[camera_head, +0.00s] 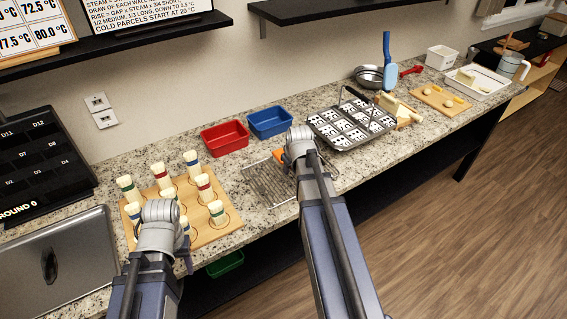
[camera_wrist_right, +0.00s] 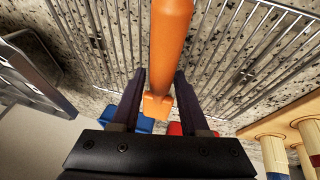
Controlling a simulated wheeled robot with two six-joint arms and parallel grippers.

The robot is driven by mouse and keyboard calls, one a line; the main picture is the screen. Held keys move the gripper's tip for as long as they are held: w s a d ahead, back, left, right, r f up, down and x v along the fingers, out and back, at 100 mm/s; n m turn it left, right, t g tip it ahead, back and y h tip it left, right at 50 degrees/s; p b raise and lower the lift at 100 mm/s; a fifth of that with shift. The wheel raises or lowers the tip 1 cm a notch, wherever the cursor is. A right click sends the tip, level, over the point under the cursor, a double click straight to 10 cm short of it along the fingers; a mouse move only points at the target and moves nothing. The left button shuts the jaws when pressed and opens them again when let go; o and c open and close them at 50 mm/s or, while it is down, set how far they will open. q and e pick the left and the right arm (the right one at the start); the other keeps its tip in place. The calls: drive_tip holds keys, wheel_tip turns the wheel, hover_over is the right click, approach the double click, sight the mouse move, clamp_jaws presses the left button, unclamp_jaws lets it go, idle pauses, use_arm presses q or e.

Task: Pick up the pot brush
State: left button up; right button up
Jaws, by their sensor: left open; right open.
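An orange handle lies over a wire rack; a small part shows in the head view (camera_head: 279,156) and a long part in the right wrist view (camera_wrist_right: 170,40). It looks like the pot brush's handle; its bristle head is not visible. My right gripper (camera_wrist_right: 160,85) is open, with the handle's end between its two fingers and no clear contact. In the head view my right gripper (camera_head: 298,147) covers much of the handle. My left gripper (camera_head: 162,225) is open over the near part of a wooden board, its fingertips mostly hidden.
The wire rack (camera_head: 262,186) lies on the granite counter. Left of it, the wooden board (camera_head: 226,235) holds several banded pegs. Red (camera_head: 224,137) and blue (camera_head: 270,122) bins stand behind. A card-filled tray (camera_head: 318,119) and a blue-handled tool (camera_head: 387,45) are to the right.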

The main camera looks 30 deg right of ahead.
drive_tip(key=shift+r, duration=0.1)
clamp_jaws()
drive_tip(key=shift+r, duration=0.15)
idle(0.4)
wheel_tip(320, 180, up, 10)
drive_tip(key=p, duration=1)
drive_tip(key=shift+f, duration=0.2)
drive_tip(key=shift+c, duration=1.9)
unclamp_jaws()
clamp_jaws()
